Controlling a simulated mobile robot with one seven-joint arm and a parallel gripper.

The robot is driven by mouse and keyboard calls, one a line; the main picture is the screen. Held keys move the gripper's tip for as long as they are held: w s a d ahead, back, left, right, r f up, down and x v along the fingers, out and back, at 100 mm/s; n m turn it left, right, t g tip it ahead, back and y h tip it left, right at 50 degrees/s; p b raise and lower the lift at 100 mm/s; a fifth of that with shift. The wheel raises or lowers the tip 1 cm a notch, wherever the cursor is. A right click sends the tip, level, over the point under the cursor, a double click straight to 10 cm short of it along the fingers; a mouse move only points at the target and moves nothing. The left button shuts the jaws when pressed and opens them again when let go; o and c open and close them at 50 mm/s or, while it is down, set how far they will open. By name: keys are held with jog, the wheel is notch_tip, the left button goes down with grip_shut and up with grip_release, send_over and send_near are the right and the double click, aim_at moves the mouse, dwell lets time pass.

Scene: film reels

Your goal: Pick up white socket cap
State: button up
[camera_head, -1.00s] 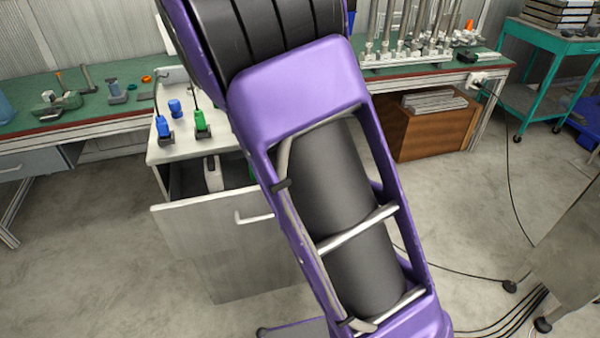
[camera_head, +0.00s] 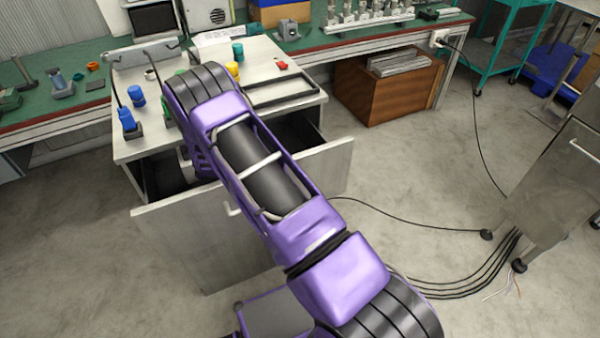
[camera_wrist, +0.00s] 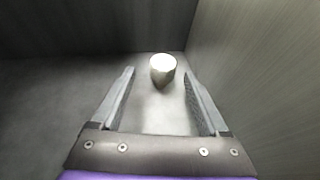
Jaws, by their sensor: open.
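The white socket cap (camera_wrist: 162,70) shows in the wrist view as a small pale cylinder standing upright on the grey floor of a drawer, close to the corner of its walls. My gripper (camera_wrist: 160,85) is open, with one finger on each side in the picture. The cap appears between and just beyond the fingertips, and nothing is held. In the head view, my arm reaches down into the open drawer (camera_head: 240,235) of the white cabinet, and the arm and drawer front hide the gripper and the cap.
The drawer wall (camera_wrist: 245,60) rises close to the right of my gripper. On the cabinet top (camera_head: 130,150) stand a blue plug (camera_head: 128,119), a blue-green cap (camera_head: 238,52), a yellow cap (camera_head: 232,69) and a small red piece (camera_head: 282,65). A wooden box (camera_head: 375,95) stands right of the cabinet.

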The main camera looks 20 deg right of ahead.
jog(key=x, duration=0.4)
jog(key=r+x, duration=0.1)
jog(key=x, duration=0.1)
jog(key=shift+s+d+f, duration=0.1)
jog(key=shift+s+d, duration=0.1)
jog(key=shift+d, duration=0.35)
grip_shut()
